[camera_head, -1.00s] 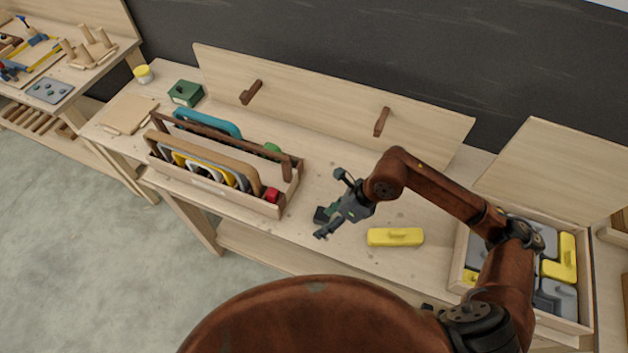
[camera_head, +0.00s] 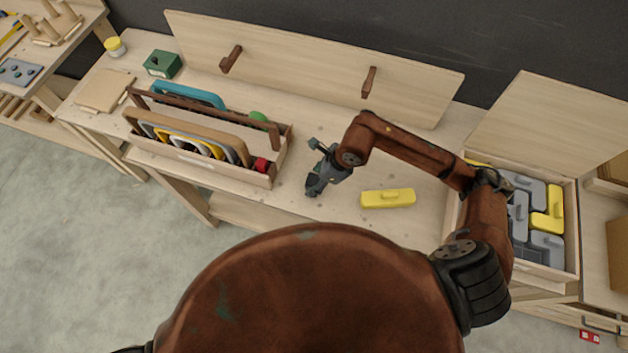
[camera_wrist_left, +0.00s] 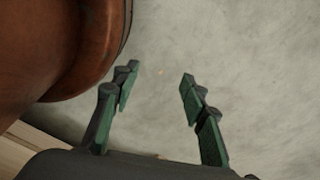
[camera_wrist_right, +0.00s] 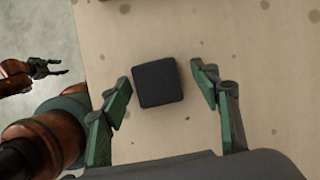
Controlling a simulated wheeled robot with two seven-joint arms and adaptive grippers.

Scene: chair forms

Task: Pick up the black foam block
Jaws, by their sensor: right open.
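The black foam block (camera_wrist_right: 157,85) lies flat on the wooden bench top in the right wrist view. My right gripper (camera_wrist_right: 160,76) is open, with its green-padded fingers on either side of the block and gaps between. In the head view my right gripper (camera_head: 313,190) is over the bench, right of the tool caddy, and hides the block. My left gripper (camera_wrist_left: 159,75) is open and empty above the concrete floor.
A yellow block with a handle (camera_head: 387,198) lies right of my right gripper. A wooden caddy (camera_head: 262,178) with several handled pieces stands left. An open box (camera_head: 572,230) with grey and yellow pieces is at right. The bench top around the black block is clear.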

